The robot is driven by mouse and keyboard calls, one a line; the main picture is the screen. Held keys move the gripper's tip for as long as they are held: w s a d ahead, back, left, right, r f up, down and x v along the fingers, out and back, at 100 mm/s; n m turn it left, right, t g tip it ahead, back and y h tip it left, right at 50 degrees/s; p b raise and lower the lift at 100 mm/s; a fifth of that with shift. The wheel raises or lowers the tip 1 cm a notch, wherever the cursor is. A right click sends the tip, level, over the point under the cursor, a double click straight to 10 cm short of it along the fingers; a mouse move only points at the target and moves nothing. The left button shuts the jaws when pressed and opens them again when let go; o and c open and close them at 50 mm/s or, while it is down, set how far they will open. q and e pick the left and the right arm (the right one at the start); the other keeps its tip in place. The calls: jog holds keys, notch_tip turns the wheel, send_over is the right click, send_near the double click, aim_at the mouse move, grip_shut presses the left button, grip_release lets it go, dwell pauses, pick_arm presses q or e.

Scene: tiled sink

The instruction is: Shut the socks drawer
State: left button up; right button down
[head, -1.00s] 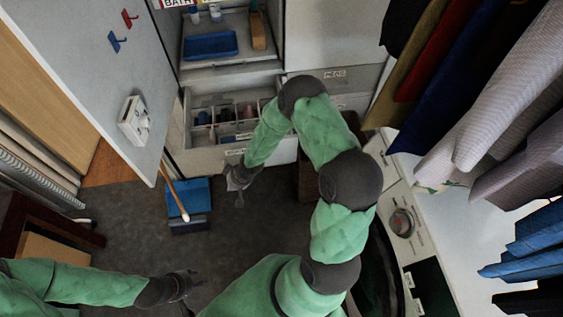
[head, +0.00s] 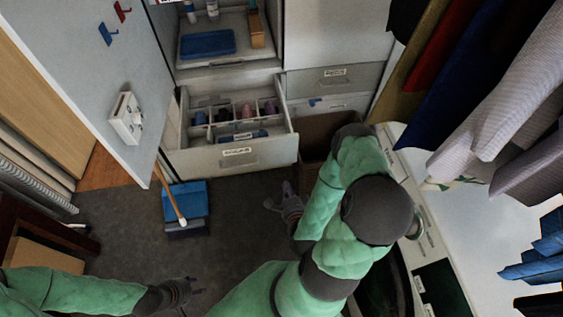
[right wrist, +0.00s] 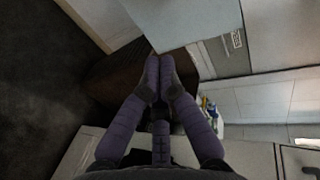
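The socks drawer (head: 275,153) is pulled out of the white cabinet at the upper middle of the head view. Its front has a label too small to read surely and a recessed handle. Dividers inside hold several small dark, purple and pink items. My left gripper (head: 197,285) is open and empty above the floor at the lower left.
A cabinet door (head: 75,75) stands open at the left. A blue dustpan (head: 187,198) with a broom handle lies on the floor near the drawer. A brown basket (head: 318,138) stands right of the drawer. The washer and hanging clothes (head: 500,90) fill the right.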

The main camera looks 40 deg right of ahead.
jog(key=b, duration=0.3)
send_near(280, 155)
jog(key=x, duration=0.5)
jog(key=shift+f, duration=0.3)
jog(key=shift+w+d, duration=0.4)
jog(key=shift+w, duration=0.2)
jog(key=shift+h, duration=0.3)
